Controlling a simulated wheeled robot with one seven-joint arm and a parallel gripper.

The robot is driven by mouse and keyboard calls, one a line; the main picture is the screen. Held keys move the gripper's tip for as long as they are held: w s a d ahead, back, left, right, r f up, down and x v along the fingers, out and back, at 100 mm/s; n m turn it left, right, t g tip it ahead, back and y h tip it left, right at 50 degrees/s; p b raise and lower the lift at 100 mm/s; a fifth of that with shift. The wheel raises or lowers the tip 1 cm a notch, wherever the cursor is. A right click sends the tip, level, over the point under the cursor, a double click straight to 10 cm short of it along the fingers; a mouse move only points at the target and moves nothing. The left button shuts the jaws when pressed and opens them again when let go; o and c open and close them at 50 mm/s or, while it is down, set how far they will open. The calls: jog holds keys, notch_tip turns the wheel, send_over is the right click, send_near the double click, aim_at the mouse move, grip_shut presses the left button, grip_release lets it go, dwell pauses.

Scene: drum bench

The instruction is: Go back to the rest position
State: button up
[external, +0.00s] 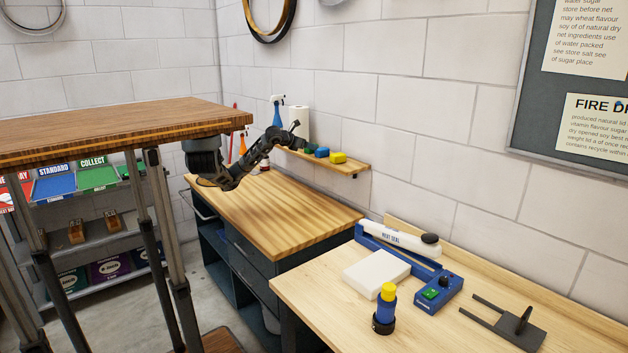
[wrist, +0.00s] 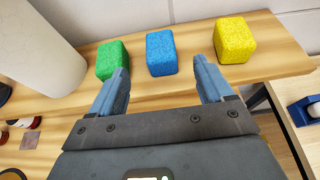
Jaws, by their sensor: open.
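My gripper (wrist: 163,85) is open and empty in the wrist view, its two blue fingers spread apart. Ahead of the fingers a green block (wrist: 111,61), a blue block (wrist: 161,53) and a yellow block (wrist: 234,39) stand in a row on a wooden shelf (wrist: 195,92). The blue block shows between the fingertips, with a gap to them. In the external view my arm reaches over the wooden bench toward the shelf, and my gripper (external: 297,137) is above the shelf's left part. The blue block (external: 322,152) and yellow block (external: 338,157) show there; the green one is partly hidden.
A white paper roll (external: 296,121) and a blue spray bottle (external: 277,112) stand at the shelf's left. The wooden bench top (external: 265,211) below my arm is mostly clear. A heat sealer (external: 398,243) lies on the nearer bench. A high table (external: 110,128) stands at the left.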

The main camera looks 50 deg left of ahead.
dwell(0.4)
jog(key=d+n+t+h+p, duration=0.2)
jog(key=d+n+t, duration=0.3)
jog(key=n, duration=0.4)
jog(key=s+d+f+n, duration=0.4)
jog(key=s+f+n, duration=0.2)
jog(key=f+n, duration=0.45)
jog(key=s+f+n+y, duration=0.1)
jog(key=s+f+n, duration=0.3)
jog(key=s, duration=0.4)
jog(key=s+f+n+g+y+b, duration=0.1)
jog(key=s+f+n, duration=0.4)
jog(key=s+f, duration=0.2)
jog(key=s+f+n+g+y, duration=0.1)
jog(key=s+f+n, duration=0.4)
jog(key=s, duration=0.3)
jog(key=shift+s+d+f, duration=0.35)
jog(key=shift+f, duration=0.2)
jog(key=s+a+n+g+b, duration=0.1)
jog(key=s+a+n, duration=0.1)
jog(key=s, duration=1)
jog(key=shift+s+a+f+h, duration=0.3)
jog(key=shift+a+f+h, duration=0.15)
jog(key=shift+a, duration=0.2)
jog(key=shift+n, duration=0.25)
